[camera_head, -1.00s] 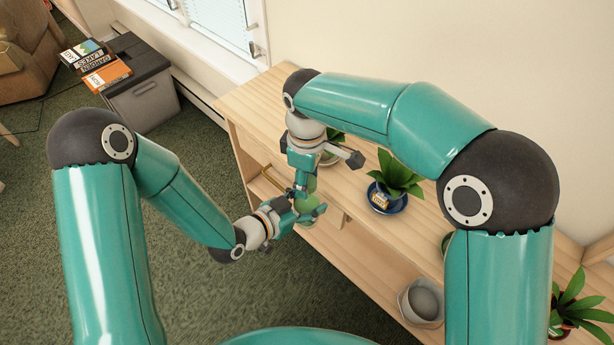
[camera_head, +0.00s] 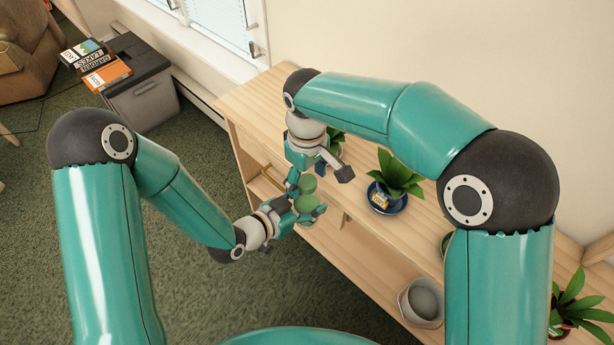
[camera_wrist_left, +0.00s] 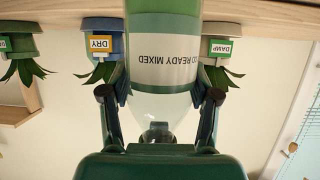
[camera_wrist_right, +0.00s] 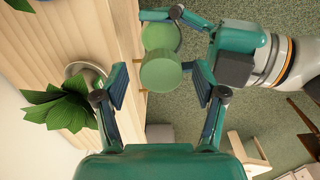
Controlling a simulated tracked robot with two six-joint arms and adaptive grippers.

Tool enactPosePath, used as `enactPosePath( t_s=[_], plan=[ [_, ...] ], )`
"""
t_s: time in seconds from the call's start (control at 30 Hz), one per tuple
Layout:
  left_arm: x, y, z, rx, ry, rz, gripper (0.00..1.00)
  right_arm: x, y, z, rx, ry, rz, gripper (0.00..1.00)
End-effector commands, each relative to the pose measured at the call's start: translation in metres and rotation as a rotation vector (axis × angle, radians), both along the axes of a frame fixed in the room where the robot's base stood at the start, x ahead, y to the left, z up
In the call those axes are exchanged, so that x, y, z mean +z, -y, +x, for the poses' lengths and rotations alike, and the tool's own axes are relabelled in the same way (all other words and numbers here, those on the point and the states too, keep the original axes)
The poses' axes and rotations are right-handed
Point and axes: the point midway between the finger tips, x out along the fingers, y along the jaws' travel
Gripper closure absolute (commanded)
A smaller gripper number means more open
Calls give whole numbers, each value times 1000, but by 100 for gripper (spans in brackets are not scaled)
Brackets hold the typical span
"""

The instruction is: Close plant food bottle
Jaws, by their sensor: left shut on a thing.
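My left gripper (camera_head: 309,215) is shut on the plant food bottle (camera_wrist_left: 165,72), a clear upright bottle with a white label. It also shows in the left wrist view (camera_wrist_left: 155,110). A green round piece, seemingly the cap (camera_wrist_right: 160,75), lies between the spread fingers of my right gripper (camera_wrist_right: 160,90), with gaps on both sides. A second green round part, seemingly the bottle, shows beyond it in the right wrist view (camera_wrist_right: 160,36). In the head view the cap (camera_head: 308,184) overlaps the bottle (camera_head: 306,202). Whether the cap is seated is unclear; the neck is hidden.
A wooden shelf unit (camera_head: 362,242) stands behind the grippers. On it is a plant in a blue pot (camera_head: 388,198); the left wrist view shows several potted plants with tags such as DRY (camera_wrist_left: 100,43). A grey bowl (camera_head: 422,300) stands lower.

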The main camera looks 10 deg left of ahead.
Motion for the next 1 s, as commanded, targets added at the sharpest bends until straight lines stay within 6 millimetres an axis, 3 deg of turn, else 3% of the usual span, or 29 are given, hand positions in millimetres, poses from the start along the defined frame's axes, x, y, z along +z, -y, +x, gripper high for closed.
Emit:
enactPosePath(
  t_s=[0.17,0.53,1.0],
  plan=[
    [1,0,1,1,2,0,100,3,0,0,1,0,0,30],
    [1,0,1,1,2,-1,100,43,-1,0,2,1,2,30],
    [1,0,1,1,2,-1,100,50,0,0,45,1,1,33]
  ],
)
